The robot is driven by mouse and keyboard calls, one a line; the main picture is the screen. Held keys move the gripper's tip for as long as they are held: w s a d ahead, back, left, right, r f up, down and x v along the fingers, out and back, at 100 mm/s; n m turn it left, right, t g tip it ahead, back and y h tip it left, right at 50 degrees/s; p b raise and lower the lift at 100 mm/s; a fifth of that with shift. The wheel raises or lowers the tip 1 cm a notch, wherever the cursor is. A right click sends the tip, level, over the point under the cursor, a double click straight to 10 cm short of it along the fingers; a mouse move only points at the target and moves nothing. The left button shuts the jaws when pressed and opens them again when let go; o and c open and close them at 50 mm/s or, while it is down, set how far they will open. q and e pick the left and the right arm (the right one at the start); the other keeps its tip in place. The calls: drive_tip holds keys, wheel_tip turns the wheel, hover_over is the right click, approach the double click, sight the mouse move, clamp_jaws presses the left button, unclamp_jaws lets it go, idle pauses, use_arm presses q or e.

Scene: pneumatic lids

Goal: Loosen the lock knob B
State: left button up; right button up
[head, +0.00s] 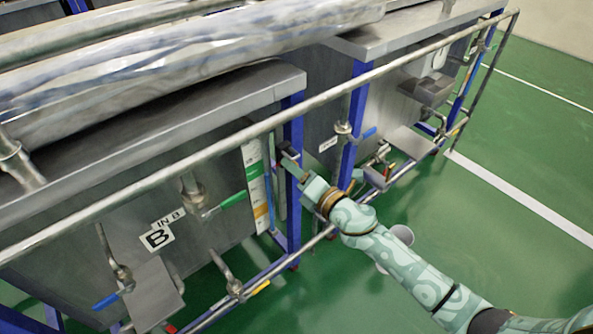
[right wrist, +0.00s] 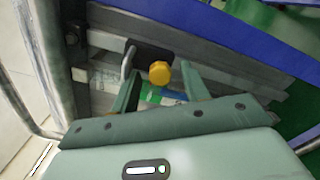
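The lock knob (right wrist: 160,72) is a small yellow round knob on a black block (right wrist: 148,54), seen in the right wrist view. My right gripper (right wrist: 159,76) is open, with one green finger on each side of the knob; I see no finger clearly touching it. In the head view my right gripper (head: 290,163) reaches in beside the blue post at the right end of the tank (head: 110,255) marked B. The knob cannot be made out there. My left gripper is not in view.
A long metal rail (head: 250,128) crosses in front of the tanks. A green-handled valve (head: 225,204) and a colored label strip (head: 257,185) are left of my right gripper. A blue post (head: 293,215) stands close by. Green floor (head: 480,215) lies open at right.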

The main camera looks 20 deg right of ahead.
drive_tip(key=v, duration=1.6)
drive_tip(key=shift+s, duration=0.2)
